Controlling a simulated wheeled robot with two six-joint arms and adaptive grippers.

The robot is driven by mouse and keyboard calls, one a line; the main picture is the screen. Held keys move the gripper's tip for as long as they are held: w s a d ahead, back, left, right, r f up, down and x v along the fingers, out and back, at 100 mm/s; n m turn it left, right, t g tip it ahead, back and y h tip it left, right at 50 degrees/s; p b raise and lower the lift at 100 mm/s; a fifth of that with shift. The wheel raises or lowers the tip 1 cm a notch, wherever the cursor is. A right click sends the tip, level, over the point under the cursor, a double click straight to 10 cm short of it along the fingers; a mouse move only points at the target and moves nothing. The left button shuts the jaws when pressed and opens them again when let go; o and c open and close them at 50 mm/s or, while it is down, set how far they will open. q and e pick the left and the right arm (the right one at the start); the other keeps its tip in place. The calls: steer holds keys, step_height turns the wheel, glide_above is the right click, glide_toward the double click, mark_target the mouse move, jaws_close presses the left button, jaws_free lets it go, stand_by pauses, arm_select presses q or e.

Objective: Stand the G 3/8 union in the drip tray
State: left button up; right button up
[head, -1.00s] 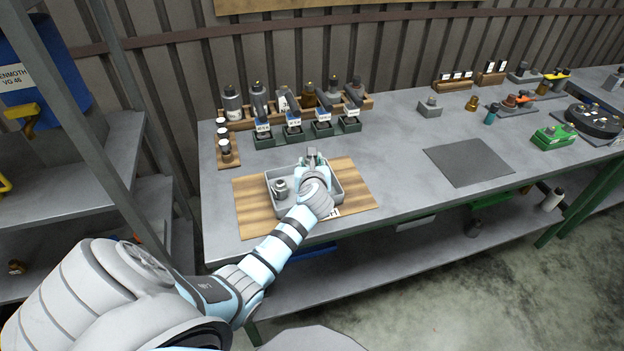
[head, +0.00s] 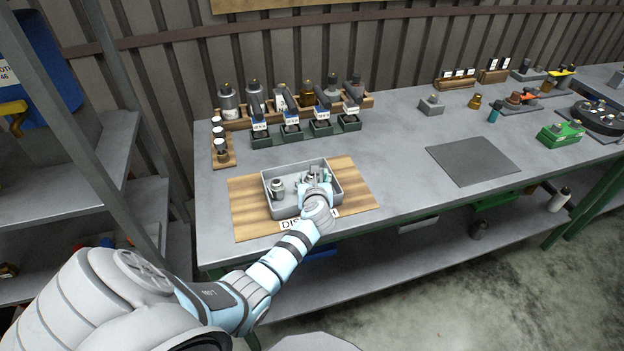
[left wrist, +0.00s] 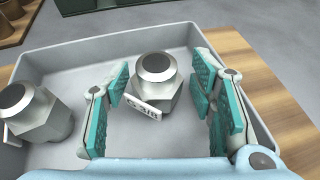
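The G 3/8 union (left wrist: 152,82), a grey metal hex fitting with a dark round top and a white "G 3/8" tag, stands upright on the floor of the grey drip tray (left wrist: 75,52). It also shows small in the head view (head: 309,173), inside the tray (head: 338,176). My left gripper (left wrist: 160,108) has its teal-padded fingers spread on either side of the union, with gaps visible at both sides. In the head view my left gripper (head: 318,183) is low over the tray's right part. My right gripper is not in view.
Another hex fitting (left wrist: 33,110) stands in the tray's left part, also visible in the head view (head: 278,188). The tray sits on a striped wooden board (head: 250,215). Bottles and green holders (head: 320,128) line the back. A dark mat (head: 473,160) lies right.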

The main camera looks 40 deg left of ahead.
arm_select(q)
steer(key=shift+s+r, duration=0.1)
steer(key=shift+r, duration=0.2)
steer(key=p+v, duration=0.4)
steer(key=v, duration=0.7)
steer(key=shift+d, duration=0.1)
steer(key=shift+s+d+r, duration=0.2)
steer(key=shift+s+d, duration=0.05)
steer(key=shift+s, duration=0.05)
steer(key=shift+f, duration=0.1)
